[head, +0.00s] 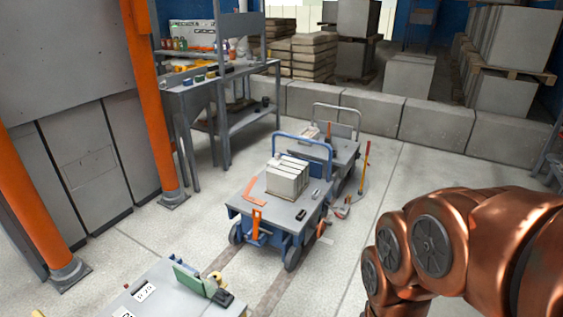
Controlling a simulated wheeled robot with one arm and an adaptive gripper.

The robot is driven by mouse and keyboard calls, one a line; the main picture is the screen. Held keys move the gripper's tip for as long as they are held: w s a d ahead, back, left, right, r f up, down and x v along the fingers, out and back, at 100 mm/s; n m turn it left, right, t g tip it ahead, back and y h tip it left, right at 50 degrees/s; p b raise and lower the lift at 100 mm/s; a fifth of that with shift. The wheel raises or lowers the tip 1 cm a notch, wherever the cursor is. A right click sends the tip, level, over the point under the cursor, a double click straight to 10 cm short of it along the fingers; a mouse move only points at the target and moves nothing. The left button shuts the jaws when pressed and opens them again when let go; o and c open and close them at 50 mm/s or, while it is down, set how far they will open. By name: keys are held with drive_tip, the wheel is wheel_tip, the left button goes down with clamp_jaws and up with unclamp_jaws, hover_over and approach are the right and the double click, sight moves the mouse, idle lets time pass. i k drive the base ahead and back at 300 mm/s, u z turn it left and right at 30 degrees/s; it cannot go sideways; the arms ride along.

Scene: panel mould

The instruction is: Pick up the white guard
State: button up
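I cannot pick out a white guard for certain. A small whitish piece (278,153) shows by the far end of the pale blocks on the blue-handled cart, too small to tell what it is. My copper-coloured arm fills the lower right of the head view. My gripper is outside the picture, so its state and what it may hold do not show.
The blue-handled cart (244,205) carries pale blocks (284,183) and an orange square. A second cart (345,147) stands behind it. A grey surface (178,298) is at the front. Concrete blocks (368,112) line the back.

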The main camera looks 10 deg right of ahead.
sight(276, 161)
drive_tip(key=z, duration=0.55)
drive_tip(key=k, duration=0.65)
drive_tip(key=z, duration=0.65)
drive_tip(key=i, duration=1.35)
drive_tip(key=u, duration=0.35)
drive_tip(key=i, duration=1.7)
drive_tip(key=u, duration=1.4)
drive_tip(key=i, duration=0.9)
drive_tip(key=u, duration=1.15)
drive_tip(key=i, duration=0.3)
drive_tip(key=u, duration=0.25)
